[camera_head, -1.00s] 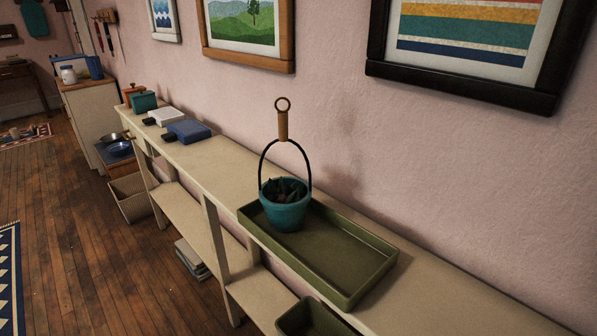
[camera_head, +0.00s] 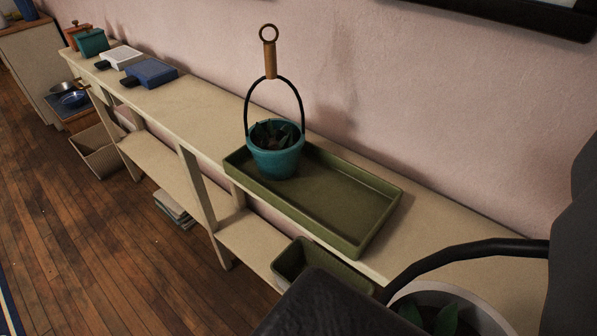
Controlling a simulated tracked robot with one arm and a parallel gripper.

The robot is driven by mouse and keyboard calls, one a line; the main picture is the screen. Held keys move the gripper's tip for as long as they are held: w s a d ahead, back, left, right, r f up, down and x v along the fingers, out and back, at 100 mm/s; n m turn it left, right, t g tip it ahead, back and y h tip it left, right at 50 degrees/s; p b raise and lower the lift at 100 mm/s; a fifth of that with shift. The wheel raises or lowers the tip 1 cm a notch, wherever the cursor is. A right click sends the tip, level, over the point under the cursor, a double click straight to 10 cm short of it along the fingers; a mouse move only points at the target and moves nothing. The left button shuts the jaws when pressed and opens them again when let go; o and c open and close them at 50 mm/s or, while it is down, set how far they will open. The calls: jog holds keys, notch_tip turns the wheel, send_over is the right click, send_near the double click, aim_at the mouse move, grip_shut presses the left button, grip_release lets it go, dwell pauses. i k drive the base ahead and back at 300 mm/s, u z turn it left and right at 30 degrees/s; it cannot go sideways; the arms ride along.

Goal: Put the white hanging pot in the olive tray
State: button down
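The white hanging pot (camera_head: 482,308), with green leaves and a black arched handle, is at the lower right, cut off by the bottom edge. Dark parts of my gripper (camera_head: 577,235) are close at the right and bottom edges. The handle runs behind the right part; the fingertips and grip are hidden, but the pot appears held by it. The olive tray (camera_head: 340,205) lies on the shelf top, left of the white pot. A teal hanging pot (camera_head: 275,158) stands upright at its left end, handle raised; the right of the tray is bare.
The long cream shelf (camera_head: 205,115) runs along a pink wall. Blue (camera_head: 152,73) and white (camera_head: 119,57) flat items and a teal container (camera_head: 92,42) stand at its far left. An olive bin (camera_head: 325,262) sits lower, below the tray's front edge.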

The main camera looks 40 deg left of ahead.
aim_at(342, 206)
jog(key=i, duration=0.9)
jog(key=z, duration=0.05)
